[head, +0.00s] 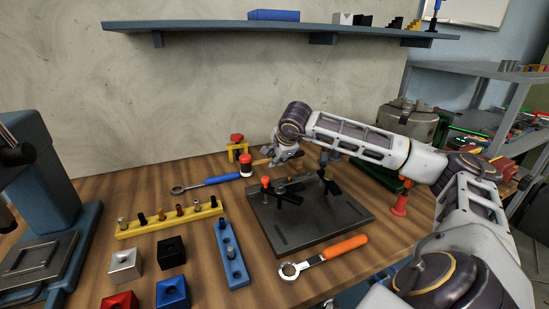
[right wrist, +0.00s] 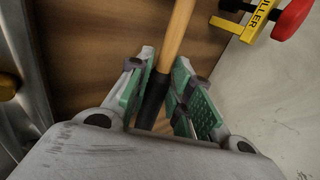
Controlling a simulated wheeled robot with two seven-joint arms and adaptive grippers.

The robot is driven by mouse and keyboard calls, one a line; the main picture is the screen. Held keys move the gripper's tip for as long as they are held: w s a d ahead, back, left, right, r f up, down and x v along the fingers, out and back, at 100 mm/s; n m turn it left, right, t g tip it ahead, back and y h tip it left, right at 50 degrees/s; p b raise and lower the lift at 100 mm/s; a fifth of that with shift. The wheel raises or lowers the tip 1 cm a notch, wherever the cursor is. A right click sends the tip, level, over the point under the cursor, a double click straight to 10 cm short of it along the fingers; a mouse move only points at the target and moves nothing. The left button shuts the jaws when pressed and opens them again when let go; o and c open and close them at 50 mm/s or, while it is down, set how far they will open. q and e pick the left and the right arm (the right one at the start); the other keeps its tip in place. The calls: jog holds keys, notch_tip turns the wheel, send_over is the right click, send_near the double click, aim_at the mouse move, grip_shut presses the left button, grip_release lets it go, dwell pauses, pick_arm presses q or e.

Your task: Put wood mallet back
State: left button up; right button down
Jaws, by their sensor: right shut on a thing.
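In the head view the pale handle (head: 262,161) runs left from the gripper toward a red-topped cylinder (head: 246,165), which looks like the mallet's head. I cannot tell whether the mallet touches the bench. The mallet's head is outside the right wrist view. My left gripper is not in view.
A yellow puller (head: 238,152) with a red knob stands just behind the mallet. A blue-handled wrench (head: 222,179) lies to its left. The fixture plate (head: 310,228) with clamps is in front. A yellow peg rack (head: 165,223) and blue block (head: 231,255) stand left. A shelf (head: 270,29) hangs above.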

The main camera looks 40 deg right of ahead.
jog(key=shift+s+a+f+b, duration=0.1)
jog(key=shift+a+f+b, duration=0.1)
jog(key=shift+f, duration=0.25)
jog(key=shift+a+f+b, duration=0.1)
jog(key=shift+f+b, duration=0.05)
jog(key=shift+f, duration=0.3)
jog(key=c, duration=1.2)
grip_release()
jog(key=shift+s+a+r, duration=0.1)
jog(key=shift+r, duration=0.05)
jog(key=shift+s+r, duration=0.4)
jog(key=shift+r, duration=0.25)
jog(key=v, duration=0.7)
jog(key=shift+w+r, duration=0.2)
jog(key=shift+r, duration=0.15)
